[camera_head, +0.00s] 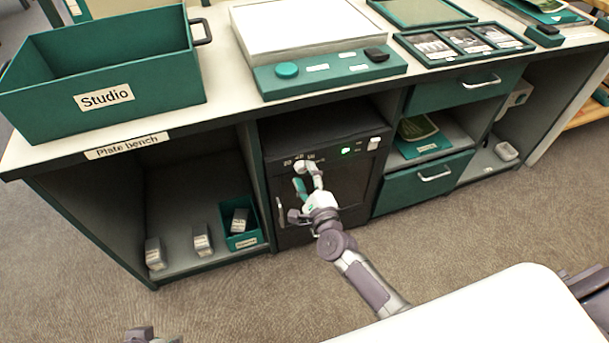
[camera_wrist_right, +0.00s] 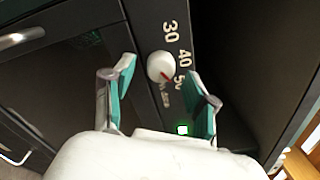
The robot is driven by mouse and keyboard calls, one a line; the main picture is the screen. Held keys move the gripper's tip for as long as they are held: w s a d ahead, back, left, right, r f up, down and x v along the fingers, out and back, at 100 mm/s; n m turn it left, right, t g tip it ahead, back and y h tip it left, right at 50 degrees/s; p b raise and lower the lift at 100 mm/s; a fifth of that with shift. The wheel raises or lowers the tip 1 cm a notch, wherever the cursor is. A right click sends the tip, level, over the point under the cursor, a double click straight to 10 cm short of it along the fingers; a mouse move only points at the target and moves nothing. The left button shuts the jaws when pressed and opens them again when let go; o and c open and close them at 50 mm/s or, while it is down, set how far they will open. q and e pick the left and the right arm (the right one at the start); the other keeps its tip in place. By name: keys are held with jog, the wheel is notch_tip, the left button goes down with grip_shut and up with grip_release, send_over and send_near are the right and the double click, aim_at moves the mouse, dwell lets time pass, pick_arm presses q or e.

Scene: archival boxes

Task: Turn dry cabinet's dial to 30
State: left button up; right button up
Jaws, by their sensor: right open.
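The black dry cabinet (camera_head: 345,190) sits in the bench's middle bay. Its white round dial (camera_wrist_right: 161,66) shows in the right wrist view, with a red pointer turned toward the printed 50, away from 30. In the head view the 30, 40, 50 labels show on the cabinet's upper front, and the dial is hard to make out there behind my gripper. My right gripper (camera_head: 308,178) is in front of the panel; in the wrist view its open fingers (camera_wrist_right: 162,92) stand on either side just short of the dial, with nothing between them.
A green light (camera_wrist_right: 182,130) glows beside the dial. The cabinet door has a vertical handle (camera_head: 281,212). The bench top (camera_head: 220,100) overhangs above, with a Studio box (camera_head: 150,95) on it. A drawer (camera_head: 425,183) is to the right; small boxes (camera_head: 202,240) sit at left.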

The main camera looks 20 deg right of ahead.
jog(key=shift+w, duration=0.45)
jog(key=shift+c, duration=0.4)
